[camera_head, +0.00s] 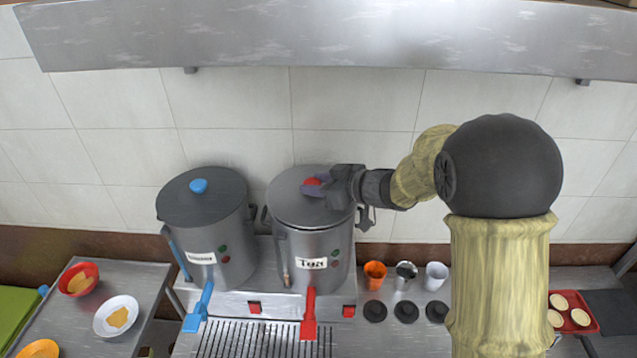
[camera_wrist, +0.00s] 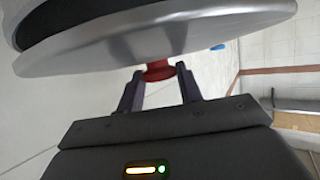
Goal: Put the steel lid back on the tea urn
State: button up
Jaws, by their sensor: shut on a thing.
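The steel lid (camera_head: 290,207), a grey disc with a red knob (camera_head: 312,181), is over the mouth of the tea urn (camera_head: 322,247), the steel pot labelled "Tea". My gripper (camera_head: 316,187) reaches in from the right and is shut on the red knob. In the wrist view the fingers of my gripper (camera_wrist: 158,76) close on the knob (camera_wrist: 158,68), and the lid (camera_wrist: 190,40) fills the top. A dark band shows past the lid's edge at top left there. I cannot tell whether the lid touches the urn's rim all round.
A second urn (camera_head: 225,225) with a blue-knobbed lid (camera_head: 198,208) stands close on the left. Cups (camera_head: 375,275) and black discs (camera_head: 406,311) are at the right. A steel hood (camera_head: 300,35) overhangs above. Bowls (camera_head: 117,315) stand on the left table.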

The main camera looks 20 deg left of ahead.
jog(key=shift+f, duration=0.35)
dwell(0.3)
jog(key=o, duration=1.7)
jog(key=shift+c, duration=0.2)
jog(key=shift+r+p, duration=3)
jog(key=shift+p, duration=0.2)
